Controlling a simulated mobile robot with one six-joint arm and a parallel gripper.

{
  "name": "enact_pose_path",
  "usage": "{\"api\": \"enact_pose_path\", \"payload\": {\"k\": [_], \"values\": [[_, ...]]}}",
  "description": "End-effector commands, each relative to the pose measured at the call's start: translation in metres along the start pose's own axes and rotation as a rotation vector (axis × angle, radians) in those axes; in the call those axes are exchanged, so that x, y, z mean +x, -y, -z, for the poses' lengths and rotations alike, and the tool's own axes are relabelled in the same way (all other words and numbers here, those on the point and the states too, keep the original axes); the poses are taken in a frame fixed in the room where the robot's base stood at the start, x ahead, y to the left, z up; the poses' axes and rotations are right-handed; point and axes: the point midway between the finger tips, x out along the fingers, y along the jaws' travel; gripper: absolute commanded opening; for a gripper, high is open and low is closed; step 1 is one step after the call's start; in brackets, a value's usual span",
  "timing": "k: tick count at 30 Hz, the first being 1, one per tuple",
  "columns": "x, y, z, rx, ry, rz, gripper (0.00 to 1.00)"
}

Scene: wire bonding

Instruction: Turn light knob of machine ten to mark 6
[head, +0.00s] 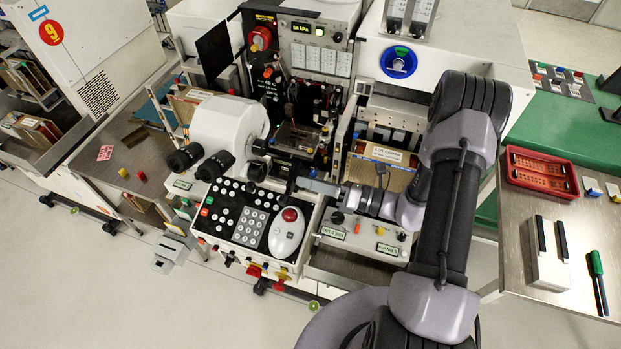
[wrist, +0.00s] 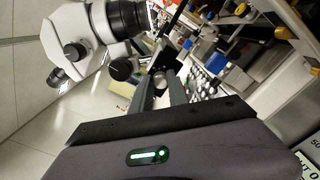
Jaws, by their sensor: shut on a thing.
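My gripper (head: 291,185) reaches left from my arm, over the back of the control panel and just below the microscope, in the head view. In the wrist view, the two grey fingers of my gripper (wrist: 160,94) are closed around a small round grey knob (wrist: 160,79), which I take for the light knob. In the head view, the fingers and microscope parts hide this knob. The white microscope (head: 228,122) with black eyepieces stands on the middle machine; it also shows in the wrist view (wrist: 85,35). No scale mark or pointer on the knob is readable.
The control panel (head: 215,222) with several buttons and a white mouse (head: 288,232) lies close below my gripper. A dark microscope knob (wrist: 122,68) is close to the fingers. A red tray (head: 541,172) sits on the right table. Open floor is at the lower left.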

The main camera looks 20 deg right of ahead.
Motion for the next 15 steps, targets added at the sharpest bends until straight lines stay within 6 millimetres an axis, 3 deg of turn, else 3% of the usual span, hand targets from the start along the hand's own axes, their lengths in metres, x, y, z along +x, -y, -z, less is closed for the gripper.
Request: {"api": "enact_pose_path", "payload": {"k": [15], "values": [[-0.0001,-0.0004,-0.0005,0.487,-0.001,0.0,0.0]]}}
